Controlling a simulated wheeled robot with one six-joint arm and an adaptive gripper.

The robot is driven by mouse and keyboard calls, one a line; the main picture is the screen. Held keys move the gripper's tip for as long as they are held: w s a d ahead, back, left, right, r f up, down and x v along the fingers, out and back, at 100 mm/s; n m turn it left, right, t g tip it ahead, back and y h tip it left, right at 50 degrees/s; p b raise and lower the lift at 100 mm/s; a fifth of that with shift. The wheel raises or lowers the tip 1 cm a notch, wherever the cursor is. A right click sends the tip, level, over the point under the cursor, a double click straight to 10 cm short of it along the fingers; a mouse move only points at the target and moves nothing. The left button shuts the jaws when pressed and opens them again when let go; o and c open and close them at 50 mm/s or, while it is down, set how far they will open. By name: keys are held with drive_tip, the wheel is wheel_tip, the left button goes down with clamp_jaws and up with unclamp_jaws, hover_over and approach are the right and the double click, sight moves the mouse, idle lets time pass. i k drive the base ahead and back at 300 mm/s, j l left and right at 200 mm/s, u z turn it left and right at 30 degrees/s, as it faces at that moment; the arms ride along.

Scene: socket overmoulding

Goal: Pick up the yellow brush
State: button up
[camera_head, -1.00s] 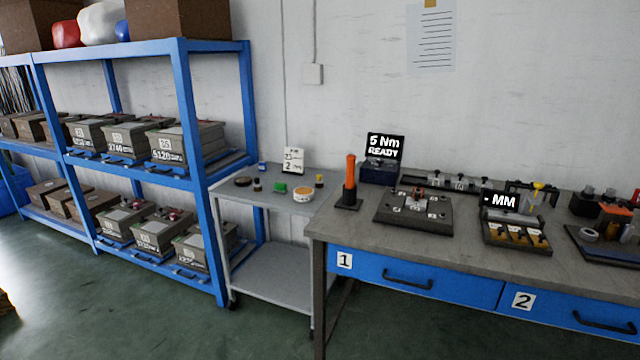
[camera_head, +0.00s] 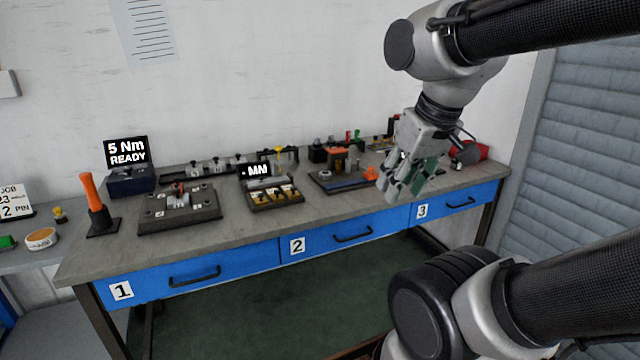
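A small upright item with a yellow top (camera_head: 279,153) stands at the back of the bench, just behind the tray beside the "MM" display. It may be the yellow brush, but it is too small to be sure. My gripper (camera_head: 404,190) points down in front of the right part of the bench, well to the right of the yellow item and apart from it. Its grey fingers show, with a green patch beside them. I cannot tell whether they are apart or closed, or whether the green belongs to something behind.
The bench (camera_head: 252,222) carries a "5 Nm READY" display (camera_head: 128,158), an orange-handled tool (camera_head: 94,198), a dark fixture (camera_head: 180,212) and the "MM" display tray (camera_head: 274,197). A small cart (camera_head: 30,262) with small items stands at the left. A grey shutter (camera_head: 580,140) is at the right.

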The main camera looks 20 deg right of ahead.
sight(60, 217)
drive_tip(key=i+j, duration=0.3)
drive_tip(key=j, duration=0.2)
drive_tip(key=i+j+u, duration=0.15)
drive_tip(key=j, duration=0.4)
drive_tip(key=i+j, duration=0.4)
drive_tip(key=i+j+u, duration=0.1)
drive_tip(key=i+j, duration=0.2)
drive_tip(key=j, duration=0.3)
drive_tip(key=i+j+u, duration=0.1)
drive_tip(key=i+j, duration=0.25)
drive_tip(key=j, duration=0.1)
